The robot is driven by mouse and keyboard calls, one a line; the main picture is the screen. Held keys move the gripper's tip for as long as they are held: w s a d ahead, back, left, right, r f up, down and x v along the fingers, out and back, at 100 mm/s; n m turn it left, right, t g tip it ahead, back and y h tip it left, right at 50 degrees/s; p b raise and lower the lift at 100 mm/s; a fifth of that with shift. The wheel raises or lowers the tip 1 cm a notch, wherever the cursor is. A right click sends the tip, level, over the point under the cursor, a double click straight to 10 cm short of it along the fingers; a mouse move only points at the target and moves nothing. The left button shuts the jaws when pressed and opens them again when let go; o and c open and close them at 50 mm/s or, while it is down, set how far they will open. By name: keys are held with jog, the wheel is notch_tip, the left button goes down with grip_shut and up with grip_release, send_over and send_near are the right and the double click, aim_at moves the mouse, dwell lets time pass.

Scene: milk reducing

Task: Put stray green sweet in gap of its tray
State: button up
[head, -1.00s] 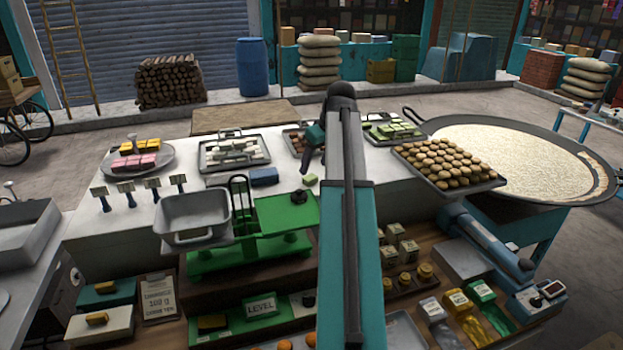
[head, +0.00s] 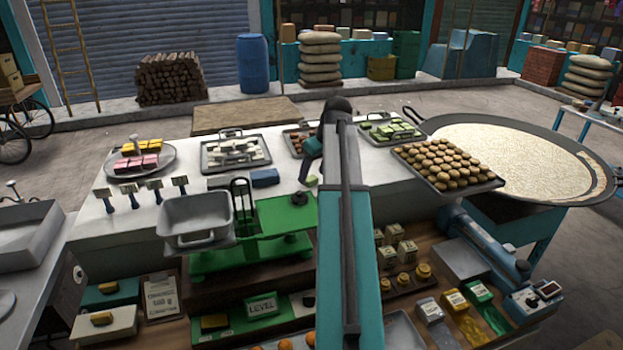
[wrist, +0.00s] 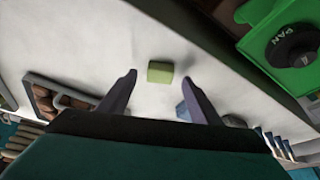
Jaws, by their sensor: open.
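In the wrist view the sweet (wrist: 160,72) shows between and just beyond my two fingertips. My gripper (wrist: 159,79) is open and empty, pointing down at the counter. I cannot tell how high the tips are above it. The tray of green sweets (head: 369,139) is at the back of the counter, right of my arm.
A tray of brown sweets (wrist: 32,85) is partly hidden behind my arm. A blue block (head: 265,177) and a green scale (head: 290,219) are left of my arm. A tray of round brown sweets (head: 488,186) and a wide milk pan (head: 520,160) are at the right.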

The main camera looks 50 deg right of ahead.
aim_at(312, 179)
jog(key=shift+p+x, duration=0.3)
jog(key=shift+x, duration=0.85)
jog(key=c, duration=1.2)
jog(key=shift+r, duration=0.2)
jog(key=shift+r+b, duration=1.95)
jog(key=shift+r, duration=2.9)
